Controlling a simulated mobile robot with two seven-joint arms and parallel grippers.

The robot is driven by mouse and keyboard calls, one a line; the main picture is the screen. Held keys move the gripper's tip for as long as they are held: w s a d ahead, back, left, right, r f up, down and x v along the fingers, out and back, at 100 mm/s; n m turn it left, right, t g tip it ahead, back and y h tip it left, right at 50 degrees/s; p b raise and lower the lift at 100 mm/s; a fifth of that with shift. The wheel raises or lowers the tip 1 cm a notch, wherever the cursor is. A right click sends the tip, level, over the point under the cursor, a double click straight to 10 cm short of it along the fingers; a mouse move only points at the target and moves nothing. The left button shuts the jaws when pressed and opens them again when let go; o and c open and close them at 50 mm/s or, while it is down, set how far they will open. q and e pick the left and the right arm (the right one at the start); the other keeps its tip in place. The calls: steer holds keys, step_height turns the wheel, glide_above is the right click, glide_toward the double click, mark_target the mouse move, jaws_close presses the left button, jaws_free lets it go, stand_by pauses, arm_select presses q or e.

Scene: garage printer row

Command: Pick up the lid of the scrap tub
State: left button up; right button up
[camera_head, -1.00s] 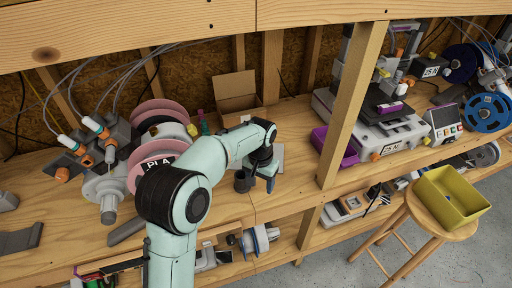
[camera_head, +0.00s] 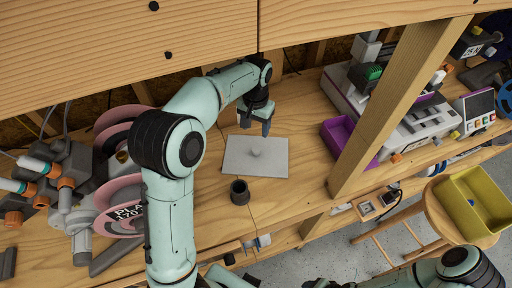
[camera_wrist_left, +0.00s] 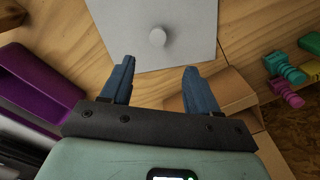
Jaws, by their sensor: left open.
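A flat grey lid (camera_head: 240,168) with a small round knob in its middle is on the wooden bench in the head view. I cannot tell what is beneath it. The lid also shows at the top of the left wrist view (camera_wrist_left: 150,15), knob included. My left gripper (camera_head: 267,128) is over the bench by the lid's far edge, fingers pointing down. In the left wrist view its two blue fingers (camera_wrist_left: 158,70) are apart with nothing between them, and the knob lies ahead of them. Part of my right arm shows at bottom right; its gripper is out of view.
A small dark cup (camera_head: 240,192) stands close to the lid's near edge. A purple bin (camera_head: 350,142) and a wooden post (camera_head: 385,120) are to the right. Pink spools (camera_head: 120,205) stand at left. A yellow tray (camera_head: 470,200) sits on a stool. An overhead wooden shelf (camera_head: 120,45) hangs above.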

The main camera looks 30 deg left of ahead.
arm_select(q)
glide_above(256, 149)
step_height(256, 149, down, 6)
steer(key=shift+s+f+b, duration=0.1)
steer(key=shift+f+b, duration=0.05)
steer(key=shift+b, duration=0.15)
steer(key=shift+a+f, duration=0.1)
steer(key=shift+f, duration=0.45)
step_height(256, 149, down, 5)
jaws_close()
